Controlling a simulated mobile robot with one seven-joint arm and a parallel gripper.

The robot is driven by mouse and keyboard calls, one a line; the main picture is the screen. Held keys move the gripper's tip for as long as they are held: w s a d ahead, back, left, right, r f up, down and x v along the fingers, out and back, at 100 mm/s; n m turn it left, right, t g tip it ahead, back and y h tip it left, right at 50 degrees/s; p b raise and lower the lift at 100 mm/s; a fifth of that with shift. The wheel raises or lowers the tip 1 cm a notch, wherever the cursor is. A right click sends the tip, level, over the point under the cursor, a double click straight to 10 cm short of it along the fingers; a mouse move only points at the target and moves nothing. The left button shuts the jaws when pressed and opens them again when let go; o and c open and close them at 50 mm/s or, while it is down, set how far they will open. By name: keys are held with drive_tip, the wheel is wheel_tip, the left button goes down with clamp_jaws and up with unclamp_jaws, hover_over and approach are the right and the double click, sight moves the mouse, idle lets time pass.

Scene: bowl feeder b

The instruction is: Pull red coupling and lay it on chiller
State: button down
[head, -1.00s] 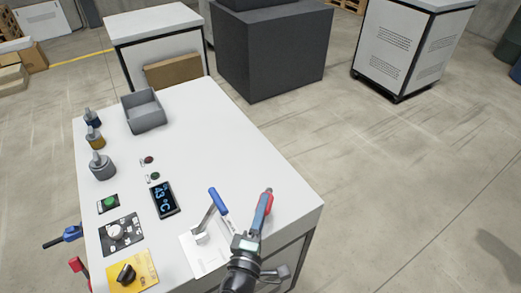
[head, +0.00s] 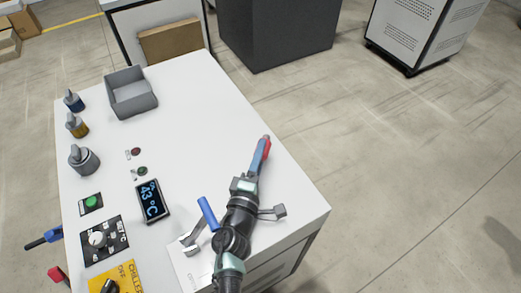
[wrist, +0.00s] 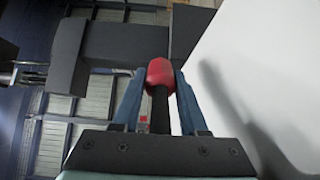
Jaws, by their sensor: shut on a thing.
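My gripper (head: 259,157) is shut on a red coupling (wrist: 160,72), which shows between its two blue fingers in the wrist view, with a black stem below it. A yellow plate (head: 122,279) on the top's near left carries the word CHILLER. Another red fitting (head: 57,273) and a blue fitting (head: 43,239) stick out at the chiller's left side.
A display (head: 152,202) reads 43 °C. A blue-handled lever clamp (head: 207,213) stands beside my arm. The top's middle and back right are clear.

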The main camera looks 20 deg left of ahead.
drive_tip(key=shift+w+f+b, duration=0.1)
drive_tip(key=shift+f+b, duration=0.3)
drive_tip(key=shift+f, duration=0.5)
drive_tip(key=shift+r, duration=0.1)
drive_tip(key=shift+c, duration=1.8)
unclamp_jaws()
drive_tip(key=s, duration=0.6)
drive_tip(key=shift+s+d+b, duration=0.2)
drive_tip(key=shift+d+b, duration=0.1)
drive_tip(key=shift+d, duration=0.1)
drive_tip(key=shift+s, duration=0.6)
